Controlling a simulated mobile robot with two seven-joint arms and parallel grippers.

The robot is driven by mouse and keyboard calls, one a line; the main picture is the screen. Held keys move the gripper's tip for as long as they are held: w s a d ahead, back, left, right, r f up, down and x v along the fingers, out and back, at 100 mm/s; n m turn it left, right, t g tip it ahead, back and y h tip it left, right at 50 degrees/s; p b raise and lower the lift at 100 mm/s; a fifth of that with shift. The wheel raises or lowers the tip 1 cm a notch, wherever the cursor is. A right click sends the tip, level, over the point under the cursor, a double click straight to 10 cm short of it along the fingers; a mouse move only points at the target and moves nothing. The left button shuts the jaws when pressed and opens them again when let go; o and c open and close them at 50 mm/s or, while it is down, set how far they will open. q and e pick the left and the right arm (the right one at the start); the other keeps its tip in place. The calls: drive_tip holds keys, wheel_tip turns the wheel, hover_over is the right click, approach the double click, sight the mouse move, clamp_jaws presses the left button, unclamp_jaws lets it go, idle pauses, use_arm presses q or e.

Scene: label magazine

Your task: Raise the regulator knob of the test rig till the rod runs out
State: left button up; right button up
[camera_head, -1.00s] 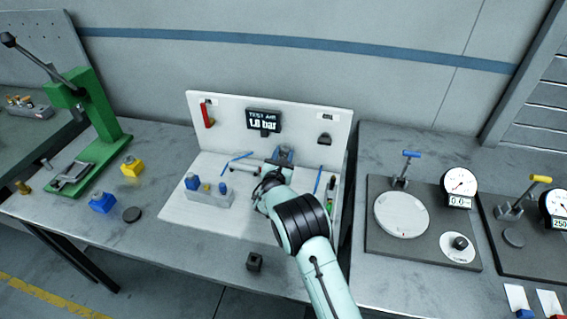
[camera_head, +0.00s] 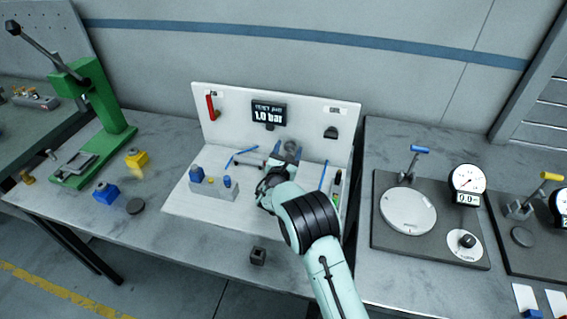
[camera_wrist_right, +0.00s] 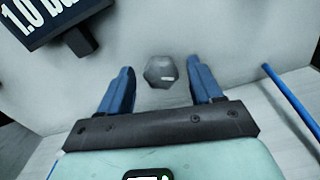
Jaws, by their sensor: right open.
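The test rig is a white panel and base (camera_head: 225,110) with a black display (camera_head: 268,113) that reads 1.0 bar; part of the display also shows in the right wrist view (camera_wrist_right: 48,18). A grey, roughly hexagonal knob (camera_wrist_right: 162,71) on the panel appears to be the regulator knob; it also shows in the head view (camera_head: 291,147). My right gripper (camera_wrist_right: 160,66) is open, one blue finger on each side of the knob, with gaps to it. A grey cylinder (camera_head: 248,160) lies left of the gripper, partly hidden; I cannot make out its rod. My left gripper is out of view.
A grey block with blue knobs (camera_head: 213,187) stands on the rig base. A red handle (camera_head: 211,107) and a black fitting (camera_head: 331,132) are on the panel. A green press (camera_head: 95,110) stands left, a gauge station (camera_head: 430,246) right. Bench space in front is mostly clear.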

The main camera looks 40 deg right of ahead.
drive_tip(key=b+v, duration=0.1)
drive_tip(key=v, duration=1.1)
drive_tip(key=shift+s+a+r+b, duration=0.1)
drive_tip(key=shift+a+b, duration=0.1)
drive_tip(key=shift+b, duration=0.15)
idle(1.0)
drive_tip(key=w+d+r+p, duration=0.2)
drive_tip(key=w+d+r, duration=0.15)
drive_tip(key=r, duration=0.35)
drive_tip(key=f, duration=0.5)
drive_tip(key=f+b, duration=0.1)
drive_tip(key=f, duration=0.1)
drive_tip(key=shift+s+d+f, duration=0.15)
drive_tip(key=shift+d+f, duration=0.1)
drive_tip(key=shift+f, duration=0.05)
drive_tip(key=p+x, duration=0.1)
drive_tip(key=x, duration=0.6)
drive_tip(key=shift+d, duration=0.2)
